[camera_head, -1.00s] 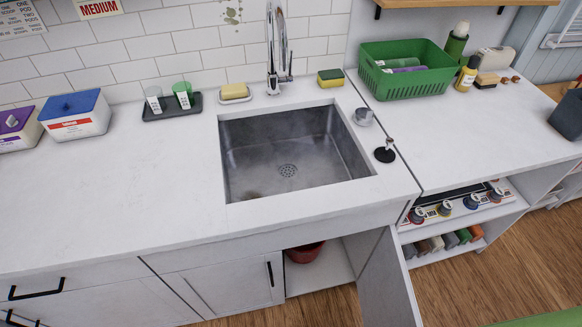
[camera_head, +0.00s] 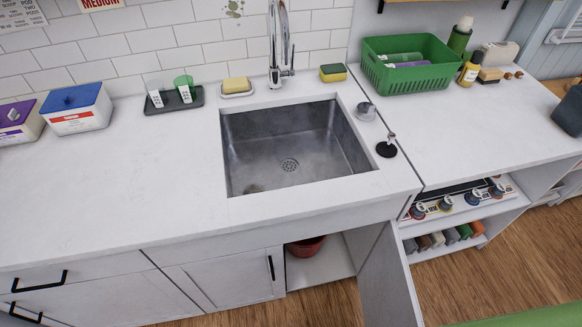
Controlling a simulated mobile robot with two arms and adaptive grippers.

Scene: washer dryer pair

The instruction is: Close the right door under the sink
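The right door under the sink (camera_head: 388,285) stands open, swung out toward the front from its hinge side on the right. The cabinet opening (camera_head: 325,268) beside it shows a white floor and a red container (camera_head: 305,246) partly hidden under the counter. The left door under the sink (camera_head: 228,279) is shut, with a black vertical handle (camera_head: 270,267). The steel sink (camera_head: 290,150) is set in the white counter above. The open door's handle is not visible. Neither of my grippers is in view.
The open shelf (camera_head: 460,205) right of the door holds several bottles and coloured items. A green basket (camera_head: 408,66) stands on the right counter. The wooden floor (camera_head: 480,280) in front of the shelf is clear. A green surface (camera_head: 535,315) shows at the bottom right.

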